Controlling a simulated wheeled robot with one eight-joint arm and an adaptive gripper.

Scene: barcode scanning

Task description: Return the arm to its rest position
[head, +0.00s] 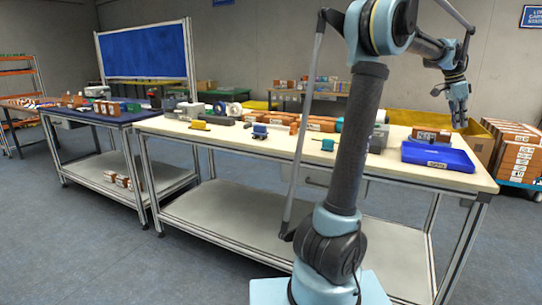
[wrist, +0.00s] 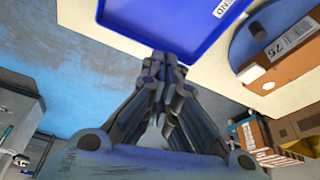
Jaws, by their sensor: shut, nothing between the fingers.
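My gripper (head: 459,122) is at the upper right in the head view, raised above the right end of the table (head: 240,143). In the wrist view my gripper (wrist: 165,65) points toward the blue tray (wrist: 170,25), with its fingers together and nothing between them. In the head view the blue tray (head: 438,156) lies on the table's right end, below my gripper. A brown box with a white label (head: 431,134) sits behind the tray; a labelled brown box (wrist: 283,55) also shows in the wrist view.
Several small boxes and devices (head: 258,131) stand along the table. A second table with a blue top (head: 88,115) is at the left. Open floor (head: 90,250) lies at the front left.

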